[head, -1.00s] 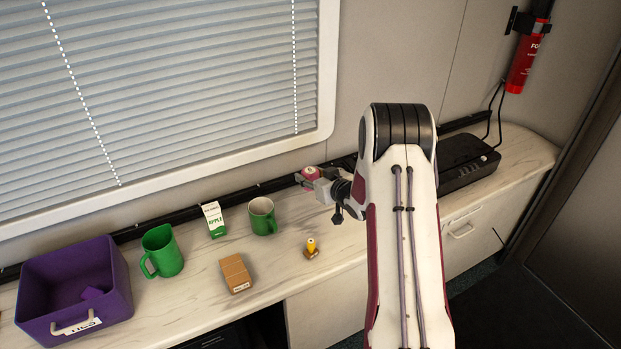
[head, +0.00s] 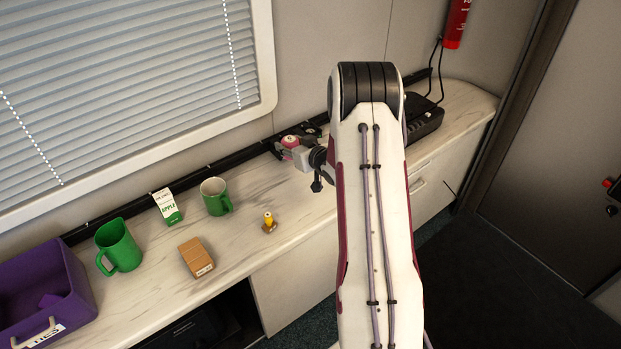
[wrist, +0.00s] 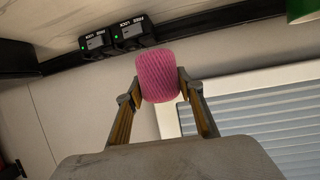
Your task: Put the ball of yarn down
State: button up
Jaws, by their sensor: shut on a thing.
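The pink ball of yarn (wrist: 158,76) sits between the two fingers of my gripper (wrist: 156,88) in the wrist view, touched on both sides. In the head view the yarn (head: 289,141) shows small at the end of my gripper (head: 287,149), over the back part of the counter (head: 235,240). My gripper is shut on it. I cannot tell its exact height above the counter. My own arm hides part of the counter to the right.
A green mug (head: 216,197), apple carton (head: 167,207), green pitcher (head: 119,246), cardboard box (head: 197,257) and small yellow-topped object (head: 269,222) stand left of my gripper. A purple bin (head: 75,312) is far left, a black device (head: 425,120) right. Bare counter lies between mug and gripper.

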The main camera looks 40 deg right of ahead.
jog(key=s+d+m+h, duration=0.1)
jog(key=s+d, duration=0.3)
jog(key=d, duration=0.1)
jog(key=shift+d+g+h, duration=0.25)
jog(key=shift+g+h, duration=0.05)
jog(key=shift+h, duration=0.1)
jog(key=shift+f, duration=0.15)
jog(key=shift+f, duration=3.05)
jog(key=shift+f, duration=1.85)
jog(key=shift+f, duration=0.15)
jog(key=o, duration=1.1)
